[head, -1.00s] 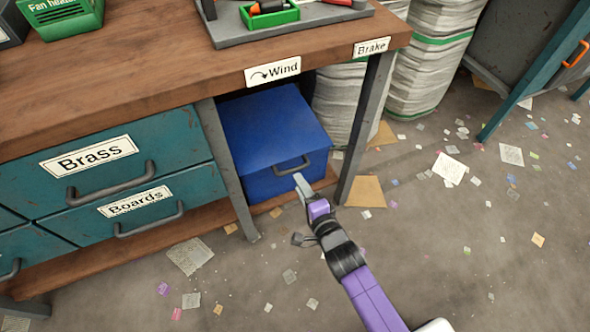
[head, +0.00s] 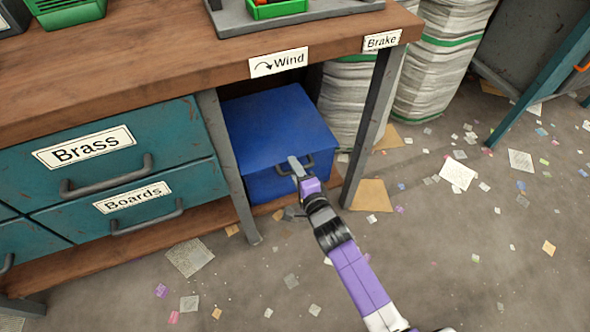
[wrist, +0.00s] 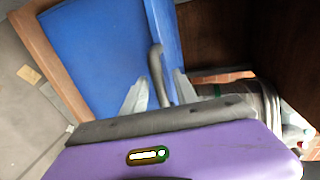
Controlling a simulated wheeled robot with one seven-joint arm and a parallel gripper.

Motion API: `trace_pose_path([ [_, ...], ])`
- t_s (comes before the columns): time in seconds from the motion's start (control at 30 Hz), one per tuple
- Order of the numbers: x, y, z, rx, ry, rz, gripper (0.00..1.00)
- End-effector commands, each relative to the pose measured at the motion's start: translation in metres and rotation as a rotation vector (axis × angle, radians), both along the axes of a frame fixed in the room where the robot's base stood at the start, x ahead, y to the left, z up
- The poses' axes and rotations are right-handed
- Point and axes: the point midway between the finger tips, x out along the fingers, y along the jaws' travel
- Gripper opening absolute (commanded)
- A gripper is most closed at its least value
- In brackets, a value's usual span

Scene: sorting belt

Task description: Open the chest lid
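The blue chest (head: 262,186) stands on the low wooden shelf under the workbench, with its lid (head: 275,128) down. A dark grey bar handle (head: 309,163) is on its front, just below the lid edge. My gripper (head: 293,164) is at this handle and covers part of it in the head view. In the wrist view, the handle (wrist: 157,70) stands between the two grey fingers of my gripper (wrist: 160,90). The fingers are apart, with a gap to the handle on the left side. The chest (wrist: 105,50) also fills the upper left there.
The workbench top (head: 150,45) overhangs the chest. A grey bench leg (head: 228,165) stands left of it and another leg (head: 372,125) right of it. Teal drawers (head: 110,150) are on the left, stacked white sacks (head: 435,60) behind. Paper scraps litter the open floor.

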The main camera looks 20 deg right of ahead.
Motion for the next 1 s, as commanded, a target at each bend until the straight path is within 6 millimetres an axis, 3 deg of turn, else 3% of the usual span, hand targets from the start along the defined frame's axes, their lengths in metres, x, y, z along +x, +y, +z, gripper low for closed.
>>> trace_pose_path([
  [0.03, -0.0001, 0.0000, 0.0000, 0.000, 0.000, 0.000, 0.25],
  [0.17, -0.0002, -0.0001, 0.0000, 0.000, 0.000, 0.000, 0.00],
  [1.0, -0.0005, -0.0001, -0.0003, 0.000, 0.001, 0.000, 0.00],
])
